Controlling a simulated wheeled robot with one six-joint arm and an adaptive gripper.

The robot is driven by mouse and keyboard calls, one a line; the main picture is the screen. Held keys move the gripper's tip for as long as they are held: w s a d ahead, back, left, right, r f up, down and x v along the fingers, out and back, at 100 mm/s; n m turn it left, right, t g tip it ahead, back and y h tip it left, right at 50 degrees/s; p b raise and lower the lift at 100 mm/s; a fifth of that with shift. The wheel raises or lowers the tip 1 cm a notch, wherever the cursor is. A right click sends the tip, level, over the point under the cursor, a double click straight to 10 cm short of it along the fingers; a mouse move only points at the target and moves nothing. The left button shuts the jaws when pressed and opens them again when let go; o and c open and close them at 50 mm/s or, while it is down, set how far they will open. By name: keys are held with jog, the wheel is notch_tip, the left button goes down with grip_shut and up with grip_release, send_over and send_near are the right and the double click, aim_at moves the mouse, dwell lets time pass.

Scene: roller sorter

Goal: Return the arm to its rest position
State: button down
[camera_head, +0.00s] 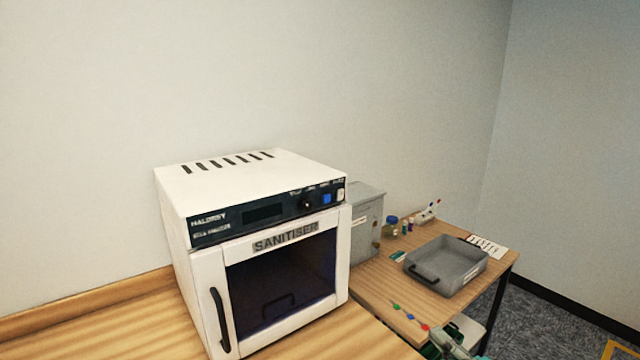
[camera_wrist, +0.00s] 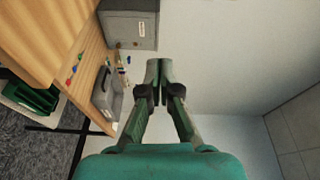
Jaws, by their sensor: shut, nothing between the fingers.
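My gripper (camera_wrist: 158,78) is in the middle of the wrist view, its two fingers together with nothing between them. It is clear of the surfaces around it, with the pale wall beyond the fingertips. In the head view, a grey-green part shows at the bottom edge beside the small table; I cannot tell whether it is my gripper. The rest of my arm is out of sight there.
A white sanitiser (camera_head: 262,245) with its door shut stands on a wooden counter (camera_head: 90,325). Right of it, a small table (camera_head: 372,283) holds a grey metal box (camera_head: 367,222), a grey tray (camera_head: 447,264), small bottles and coloured pieces. A green crate (camera_wrist: 38,97) shows lower down.

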jog(key=s+a+f+n+g+h, duration=0.1)
jog(key=s+f+h, duration=0.2)
jog(key=s+f, duration=0.65)
jog(key=s+a+f+n+h, duration=0.1)
jog(key=s+f+n+h, duration=0.15)
jog(key=s+f, duration=0.75)
jog(key=s+a+r+n+g, duration=0.1)
jog(key=s+n, duration=0.8)
jog(key=s, duration=1.5)
jog(key=shift+s+a+r+h, duration=0.35)
jog(key=shift+a+r+h, duration=0.15)
jog(key=shift+r, duration=0.7)
